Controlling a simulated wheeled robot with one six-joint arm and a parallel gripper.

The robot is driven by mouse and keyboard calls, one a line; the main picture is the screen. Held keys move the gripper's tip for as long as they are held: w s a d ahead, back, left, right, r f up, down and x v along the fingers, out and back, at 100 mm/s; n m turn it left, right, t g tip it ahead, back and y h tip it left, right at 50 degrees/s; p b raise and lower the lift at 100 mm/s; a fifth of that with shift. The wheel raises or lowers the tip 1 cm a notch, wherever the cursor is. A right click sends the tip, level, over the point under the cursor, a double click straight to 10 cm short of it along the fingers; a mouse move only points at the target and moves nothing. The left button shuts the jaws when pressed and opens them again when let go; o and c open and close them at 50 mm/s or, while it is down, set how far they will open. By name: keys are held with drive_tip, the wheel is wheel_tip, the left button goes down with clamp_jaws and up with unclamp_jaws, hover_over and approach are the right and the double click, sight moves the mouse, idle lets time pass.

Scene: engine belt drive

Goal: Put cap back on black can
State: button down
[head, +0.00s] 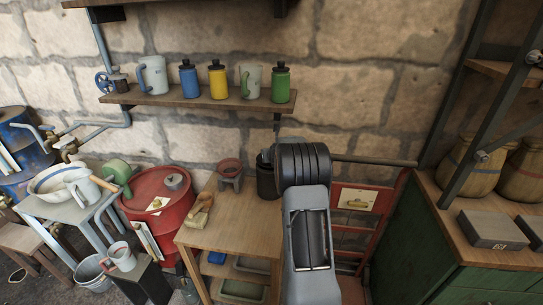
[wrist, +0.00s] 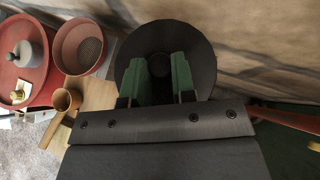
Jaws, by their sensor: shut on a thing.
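The black can (head: 266,182) stands on the wooden table, partly hidden behind my arm in the head view. In the wrist view a wide, round, dark cap (wrist: 192,40) fills the space beyond my gripper (wrist: 158,82). The green-padded fingers are shut on the small knob at the cap's middle. In the head view my arm hides most of the gripper and the cap, close to the can's top. I cannot tell whether the cap touches the can's rim.
A reddish bowl-like pot on a stand (head: 230,170) is left of the can, with a wooden brush-like item (head: 201,208) nearer. A red drum (head: 158,190) stands further left. A wall shelf (head: 200,99) with mugs and bottles is above. A green cabinet (head: 425,235) stands right.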

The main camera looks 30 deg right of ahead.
drive_tip(key=shift+f+b, duration=0.4)
drive_tip(key=shift+f, duration=0.1)
drive_tip(key=c, duration=0.9)
unclamp_jaws()
drive_tip(key=shift+c, duration=0.2)
drive_tip(key=shift+r, duration=0.1)
